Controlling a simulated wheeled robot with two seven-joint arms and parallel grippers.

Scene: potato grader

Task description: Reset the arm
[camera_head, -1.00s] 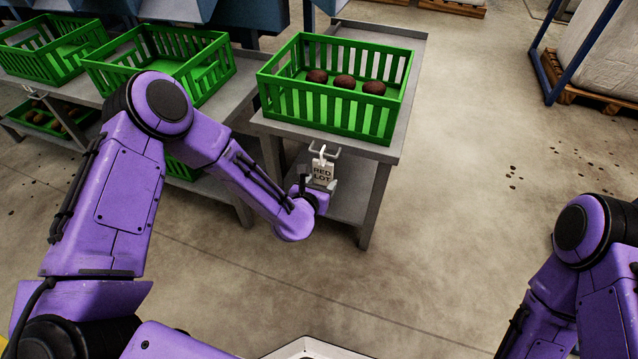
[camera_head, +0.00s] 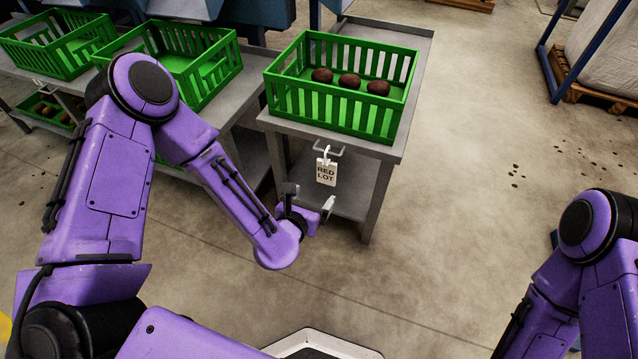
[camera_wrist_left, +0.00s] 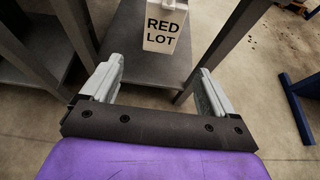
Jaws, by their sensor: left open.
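My left gripper (camera_head: 309,203) is open and empty in the head view, low in front of the table, a little below and left of the tag. In the left wrist view its two fingers (camera_wrist_left: 157,88) stand wide apart with nothing between them. A white tag (camera_head: 326,173) reading "RED LOT" hangs from a grey hook at the table's front edge. The tag also shows in the left wrist view (camera_wrist_left: 165,27), ahead of and apart from the fingers. My right arm comes in at the lower right of the head view, its gripper out of sight.
A green crate (camera_head: 348,118) with three dark red potatoes (camera_head: 350,80) stands on the grey table (camera_head: 415,95). More green crates (camera_head: 205,83) stand on a bench at left.

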